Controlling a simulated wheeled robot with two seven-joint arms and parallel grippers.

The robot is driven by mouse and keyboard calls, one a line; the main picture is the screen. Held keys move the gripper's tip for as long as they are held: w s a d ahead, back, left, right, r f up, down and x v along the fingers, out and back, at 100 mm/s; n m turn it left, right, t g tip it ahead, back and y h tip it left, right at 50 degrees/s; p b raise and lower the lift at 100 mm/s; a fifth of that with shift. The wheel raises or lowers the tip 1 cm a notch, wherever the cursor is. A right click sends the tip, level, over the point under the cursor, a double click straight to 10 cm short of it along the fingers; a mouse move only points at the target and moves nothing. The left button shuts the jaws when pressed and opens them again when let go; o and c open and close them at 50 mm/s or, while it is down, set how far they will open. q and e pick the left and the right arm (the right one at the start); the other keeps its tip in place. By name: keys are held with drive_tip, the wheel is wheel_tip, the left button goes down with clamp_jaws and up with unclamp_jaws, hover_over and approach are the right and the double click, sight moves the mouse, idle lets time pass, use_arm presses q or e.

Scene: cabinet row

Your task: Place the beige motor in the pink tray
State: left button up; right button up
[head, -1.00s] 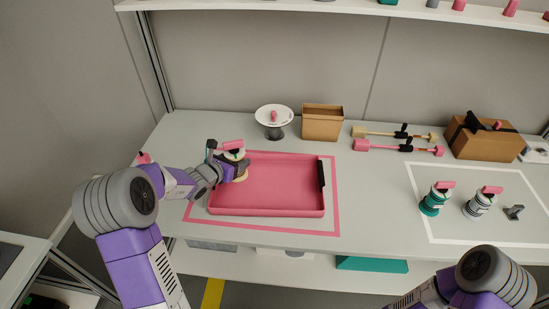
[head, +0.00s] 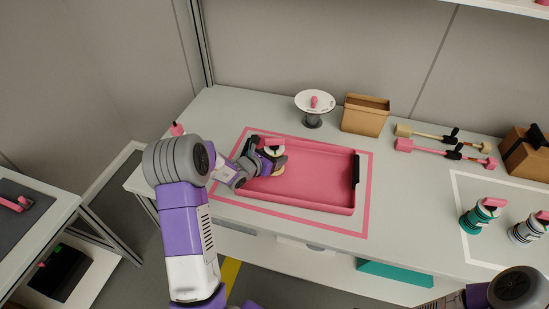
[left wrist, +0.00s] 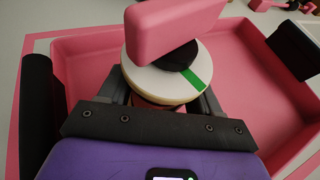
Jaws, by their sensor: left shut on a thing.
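The pink tray (head: 320,185) lies on the bench inside a pink outline, with a black handle at its right end. My left gripper (head: 270,164) is over the tray's left part, shut on the beige motor (head: 273,151). The motor is upright, with a pink block on top. In the left wrist view the motor (left wrist: 150,82) shows a pale round top with a green stripe, between the fingers, with the tray (left wrist: 238,50) around it. The fingers hide its lower part, so I cannot tell whether it touches the tray floor. My right gripper is out of view.
A white dish on a stand (head: 315,103) and a brown open box (head: 365,114) stand behind the tray. Hammer-like tools (head: 445,150) lie at the back right. A green motor (head: 479,216) and a white motor (head: 527,228) stand in a white outline to the right.

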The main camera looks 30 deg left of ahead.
use_arm(q)
drive_tip(key=o, duration=1.5)
drive_tip(key=shift+f, duration=0.15)
drive_tip(key=shift+c, duration=0.2)
drive_tip(key=p+v, duration=0.2)
drive_tip(key=v, duration=1)
drive_tip(key=shift+p, duration=0.3)
